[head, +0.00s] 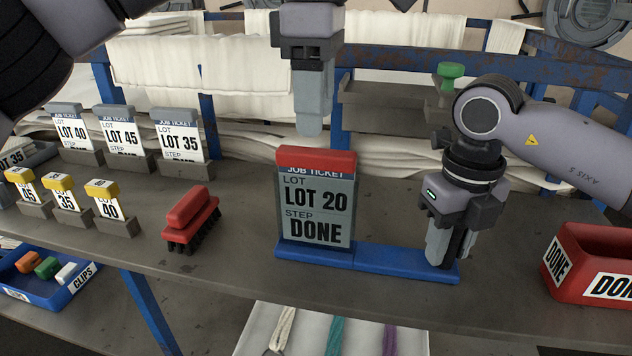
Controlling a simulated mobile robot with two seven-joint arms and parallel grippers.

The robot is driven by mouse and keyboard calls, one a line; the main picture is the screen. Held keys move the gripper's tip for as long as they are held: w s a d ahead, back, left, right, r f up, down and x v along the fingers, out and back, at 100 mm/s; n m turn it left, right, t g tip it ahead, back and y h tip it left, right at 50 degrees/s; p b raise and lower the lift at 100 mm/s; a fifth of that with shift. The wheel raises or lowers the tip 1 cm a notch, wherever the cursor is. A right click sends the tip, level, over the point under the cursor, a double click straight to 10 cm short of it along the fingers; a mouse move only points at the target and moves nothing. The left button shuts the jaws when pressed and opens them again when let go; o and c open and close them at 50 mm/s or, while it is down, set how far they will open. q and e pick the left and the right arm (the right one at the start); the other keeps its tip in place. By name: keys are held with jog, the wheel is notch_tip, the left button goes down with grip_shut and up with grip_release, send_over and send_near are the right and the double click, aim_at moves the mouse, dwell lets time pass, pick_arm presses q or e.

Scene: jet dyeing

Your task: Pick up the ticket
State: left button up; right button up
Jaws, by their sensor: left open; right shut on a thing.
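The job ticket (316,212) reads LOT 20, STEP DONE and has a red top grip (316,158). It stands upright at the left end of a low blue holder (395,262) on the bench. My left gripper (312,128) is open, pointing down just above and behind the red grip in the picture, with nothing seen in it. My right gripper (446,258) points down at the right end of the blue holder and is shut there. Its fingers hide what is between them, seemingly part of the holder.
More lot tickets (178,138) and small yellow-topped tags (105,200) stand at the left. A red brush (190,220) lies left of the ticket. A red DONE box (600,262) stands at the right, and a blue clips tray (50,285) at lower left.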

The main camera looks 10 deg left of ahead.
aim_at(316, 166)
pick_arm(q)
notch_tip(316, 166, down, 4)
jog(key=shift+f, duration=0.2)
jog(key=shift+s+f, duration=0.2)
jog(key=shift+f, duration=1.15)
jog(key=shift+s+f, duration=0.15)
jog(key=shift+f, duration=1.15)
grip_shut()
